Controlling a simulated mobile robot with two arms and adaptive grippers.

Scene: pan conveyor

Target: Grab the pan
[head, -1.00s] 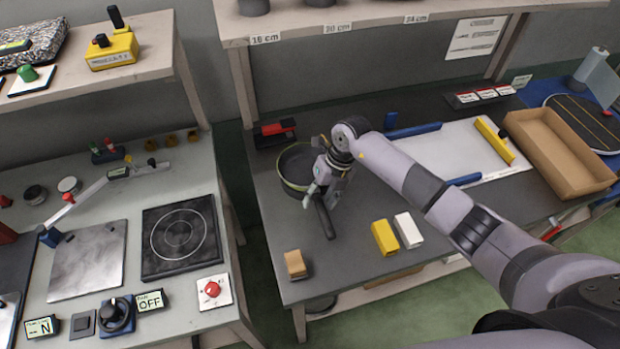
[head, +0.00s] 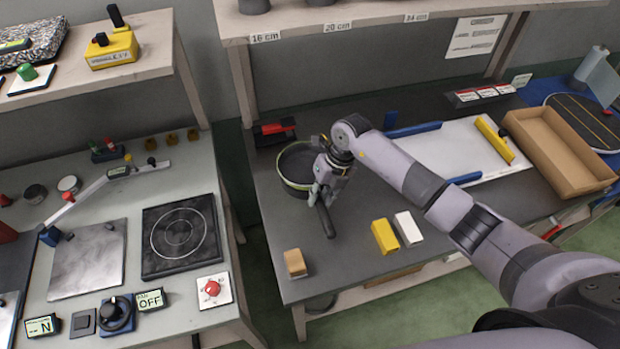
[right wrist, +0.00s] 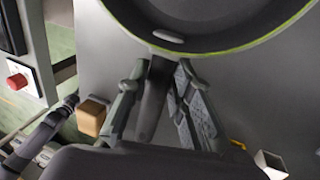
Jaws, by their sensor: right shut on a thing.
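The dark pan (head: 295,165) with a yellow-green rim stands on the dark bench top, its handle (head: 325,218) pointing toward the front. My right gripper (head: 319,197) is over the handle, near where it joins the bowl. In the right wrist view the pan (right wrist: 205,18) is at the top and its handle (right wrist: 153,100) runs down between the two fingers (right wrist: 155,108). The fingers are shut on the handle. Part of the pan's right side is hidden behind my gripper in the head view. My left gripper is not in view.
A wooden block (head: 295,262), a yellow block (head: 385,237) and a white block (head: 409,227) lie on the bench. A red and black tool (head: 275,131) is behind the pan. A cardboard tray (head: 560,150) is at right. A hotplate (head: 180,236) is on the left bench.

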